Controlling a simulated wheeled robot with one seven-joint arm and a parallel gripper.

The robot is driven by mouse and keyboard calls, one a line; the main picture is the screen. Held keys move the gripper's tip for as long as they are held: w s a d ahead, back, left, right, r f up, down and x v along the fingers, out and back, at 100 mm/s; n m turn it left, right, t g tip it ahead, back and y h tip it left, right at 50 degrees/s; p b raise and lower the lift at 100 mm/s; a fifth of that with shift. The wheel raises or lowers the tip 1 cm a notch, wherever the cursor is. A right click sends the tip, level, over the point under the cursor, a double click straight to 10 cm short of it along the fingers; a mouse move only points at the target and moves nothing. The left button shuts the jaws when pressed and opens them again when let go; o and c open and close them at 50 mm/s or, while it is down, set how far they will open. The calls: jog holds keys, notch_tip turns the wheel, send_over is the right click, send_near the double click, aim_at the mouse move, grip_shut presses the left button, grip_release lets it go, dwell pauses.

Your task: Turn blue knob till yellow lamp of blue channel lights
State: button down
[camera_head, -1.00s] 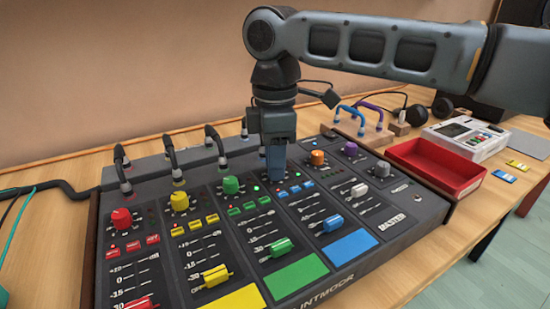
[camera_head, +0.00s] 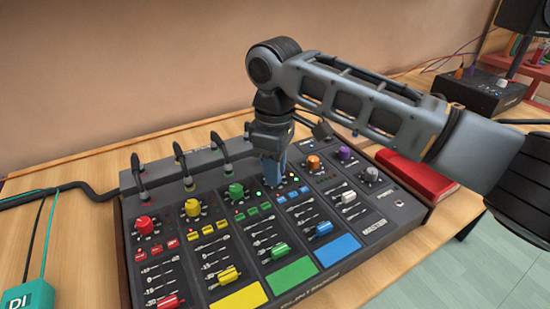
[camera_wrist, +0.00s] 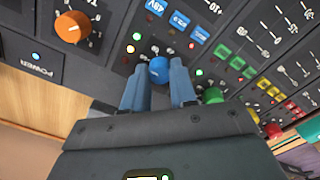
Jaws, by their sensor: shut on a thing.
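The blue knob (camera_wrist: 159,70) shows in the wrist view between the two blue-grey fingertips of my gripper (camera_wrist: 159,88). My gripper is shut on the knob, pointing down. In the head view my gripper (camera_head: 273,172) stands at the top of the blue channel and hides the knob. The blue channel has blue buttons (camera_head: 293,193), a blue fader (camera_head: 323,228) and a blue label (camera_head: 337,249).
A green knob (camera_head: 236,190) is close on the left and an orange knob (camera_head: 313,162) on the right.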

dwell(0.4)
jog(key=c, duration=0.9)
grip_release()
jog(key=shift+r, duration=0.1)
notch_tip(320, 180, up, 8)
jog(key=shift+f, duration=0.2)
